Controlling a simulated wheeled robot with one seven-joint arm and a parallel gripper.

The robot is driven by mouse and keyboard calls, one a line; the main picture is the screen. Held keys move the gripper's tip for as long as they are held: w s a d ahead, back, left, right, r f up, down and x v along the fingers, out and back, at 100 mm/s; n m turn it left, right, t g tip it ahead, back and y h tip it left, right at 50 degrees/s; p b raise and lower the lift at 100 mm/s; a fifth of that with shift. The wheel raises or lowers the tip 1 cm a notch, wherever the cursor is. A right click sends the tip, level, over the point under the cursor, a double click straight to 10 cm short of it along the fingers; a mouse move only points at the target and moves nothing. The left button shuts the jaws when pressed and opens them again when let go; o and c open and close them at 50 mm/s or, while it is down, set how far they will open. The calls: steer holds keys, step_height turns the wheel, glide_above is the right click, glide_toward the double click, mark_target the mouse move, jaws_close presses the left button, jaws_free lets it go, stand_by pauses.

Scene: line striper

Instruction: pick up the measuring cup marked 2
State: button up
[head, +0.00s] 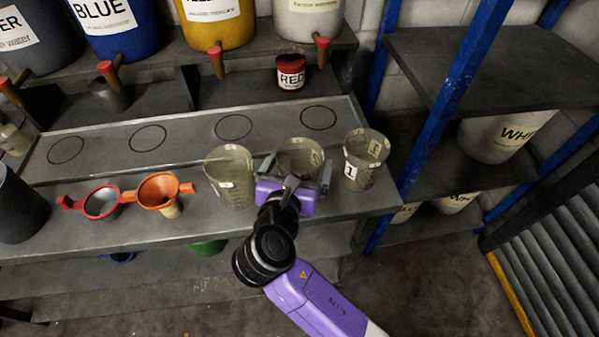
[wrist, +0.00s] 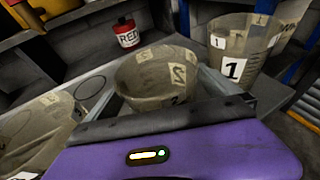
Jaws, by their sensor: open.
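The measuring cup marked 2 (head: 301,153) is a translucent, smoky cup standing on the grey bench, between two similar cups. In the wrist view the cup (wrist: 150,82) shows labels with a 2 on its far inner wall and near side. My gripper (head: 296,172) is open at the near side of this cup, with one finger to its left and one to its right. In the wrist view my gripper (wrist: 172,92) hides the cup's lower part. I cannot tell whether the fingers touch it.
The cup marked 1 (head: 362,165) stands close on the right, and another cup (head: 230,182) close on the left. An orange funnel (head: 160,188) and a red-handled funnel (head: 100,203) are farther left. A red can (head: 290,76) stands behind. A blue shelf post (head: 430,130) rises at right.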

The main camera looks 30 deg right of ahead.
steer(key=c, duration=1.2)
steer(key=shift+c, duration=0.2)
steer(key=shift+r, duration=0.15)
